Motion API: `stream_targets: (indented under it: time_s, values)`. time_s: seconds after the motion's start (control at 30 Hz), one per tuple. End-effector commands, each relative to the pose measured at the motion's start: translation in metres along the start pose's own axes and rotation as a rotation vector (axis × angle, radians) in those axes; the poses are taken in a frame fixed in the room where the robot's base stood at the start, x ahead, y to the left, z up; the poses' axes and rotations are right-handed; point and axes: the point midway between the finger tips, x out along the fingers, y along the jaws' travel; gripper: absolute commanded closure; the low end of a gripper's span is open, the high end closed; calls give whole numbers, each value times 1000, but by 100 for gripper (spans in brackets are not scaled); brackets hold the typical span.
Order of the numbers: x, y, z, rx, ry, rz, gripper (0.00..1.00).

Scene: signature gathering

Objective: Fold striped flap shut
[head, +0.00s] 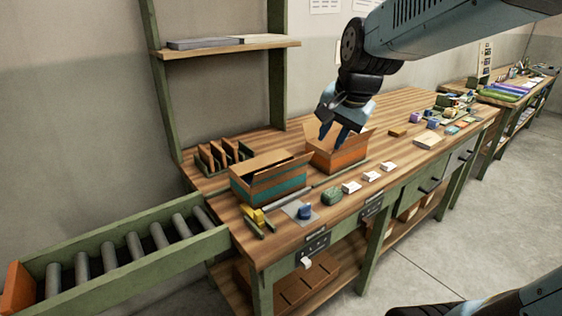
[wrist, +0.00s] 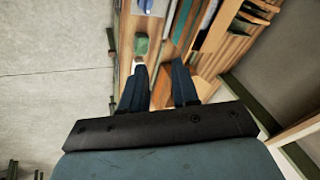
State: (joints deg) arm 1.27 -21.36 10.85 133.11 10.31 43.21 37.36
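Two open cardboard boxes stand on the wooden workbench. The near one has a teal band (head: 268,190) and raised flaps. The farther one has an orange band (head: 350,156), with brown flaps standing out at its sides. I cannot make out which flap is striped. My gripper (head: 334,139) points down over the orange-banded box, its fingertips in front of or within the opening; contact is not clear. In the wrist view my gripper (wrist: 158,66) shows two blue fingers apart with nothing held between them.
A green block (head: 332,195), white cards (head: 351,187) and a blue item on a grey pad (head: 305,212) lie along the bench's front. A rack of brown dividers (head: 222,156) stands behind the teal-banded box. A roller conveyor (head: 120,250) meets the left end.

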Motion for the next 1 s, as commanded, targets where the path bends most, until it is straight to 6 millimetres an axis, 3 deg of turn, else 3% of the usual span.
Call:
stream_targets:
  time_s: [0.1,0.33,0.67,1.0]
  values:
    - [26,-30,-7,143,-43,-15,70]
    - [60,-69,-10,353,-103,-35,70]
    - [83,-82,-8,417,-124,-37,70]
    - [135,-84,-2,415,-125,-36,70]
